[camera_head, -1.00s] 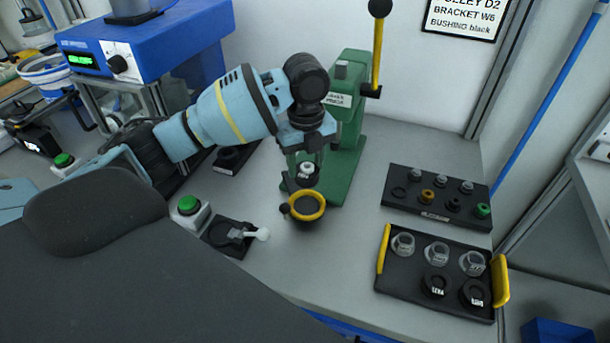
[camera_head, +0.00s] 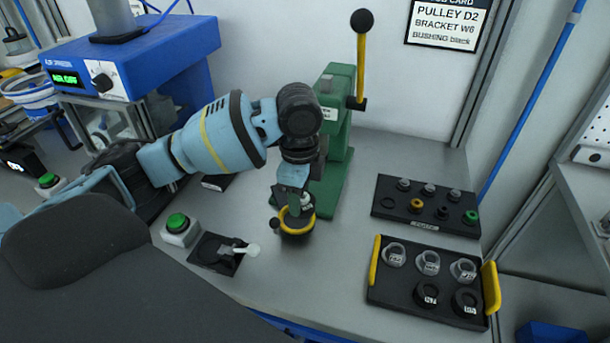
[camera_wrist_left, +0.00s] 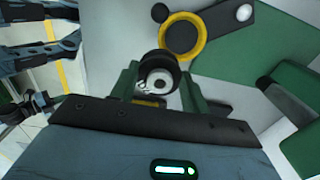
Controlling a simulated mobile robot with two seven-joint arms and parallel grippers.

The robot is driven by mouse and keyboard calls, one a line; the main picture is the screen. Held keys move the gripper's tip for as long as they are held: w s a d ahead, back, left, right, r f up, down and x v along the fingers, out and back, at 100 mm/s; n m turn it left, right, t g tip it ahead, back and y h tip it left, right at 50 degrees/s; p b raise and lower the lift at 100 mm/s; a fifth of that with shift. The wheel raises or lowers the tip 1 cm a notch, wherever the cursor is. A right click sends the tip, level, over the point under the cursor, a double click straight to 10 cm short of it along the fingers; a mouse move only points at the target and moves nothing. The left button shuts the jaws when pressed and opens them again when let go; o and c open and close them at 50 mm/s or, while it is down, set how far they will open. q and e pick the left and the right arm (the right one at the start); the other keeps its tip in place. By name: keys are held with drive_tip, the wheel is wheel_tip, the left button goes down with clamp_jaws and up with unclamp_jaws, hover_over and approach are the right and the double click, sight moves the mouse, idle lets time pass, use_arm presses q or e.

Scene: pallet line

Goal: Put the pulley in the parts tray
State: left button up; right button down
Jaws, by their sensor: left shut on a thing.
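My left gripper (camera_head: 295,203) reaches down in front of the green press (camera_head: 335,140), just over a yellow ring (camera_head: 297,222) on a dark round base. In the left wrist view its green fingers (camera_wrist_left: 158,90) are shut on a black round part with a pale hub, which looks like the pulley (camera_wrist_left: 157,68). The yellow ring (camera_wrist_left: 182,37) shows just beyond it. In the head view the gripper mostly hides the held part. A black tray with yellow handles (camera_head: 388,296), likely the parts tray, stands at the right, holding three clear cups and two labelled black round parts. My right gripper is out of view.
A black rack (camera_head: 388,211) with small parts lies behind the tray. A green button box (camera_head: 181,230) and a black fixture with a white-tipped lever (camera_head: 216,252) stand left of the yellow ring. The bench between ring and tray is clear. A job card (camera_head: 447,25) hangs behind.

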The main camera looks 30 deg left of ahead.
use_arm(q)
drive_tip(key=n, duration=0.1)
drive_tip(key=s+d+n, duration=0.1)
drive_tip(key=s+n, duration=0.1)
drive_tip(key=n, duration=0.1)
drive_tip(key=shift+d+f, duration=0.25)
drive_tip(key=s+d+f+n, duration=0.1)
drive_tip(key=s+d+n, duration=0.2)
drive_tip(key=n, duration=0.8)
drive_tip(key=s, duration=0.2)
drive_tip(key=shift+s+d+f, duration=0.2)
drive_tip(key=shift+s+d, duration=0.05)
drive_tip(key=shift+s, duration=0.05)
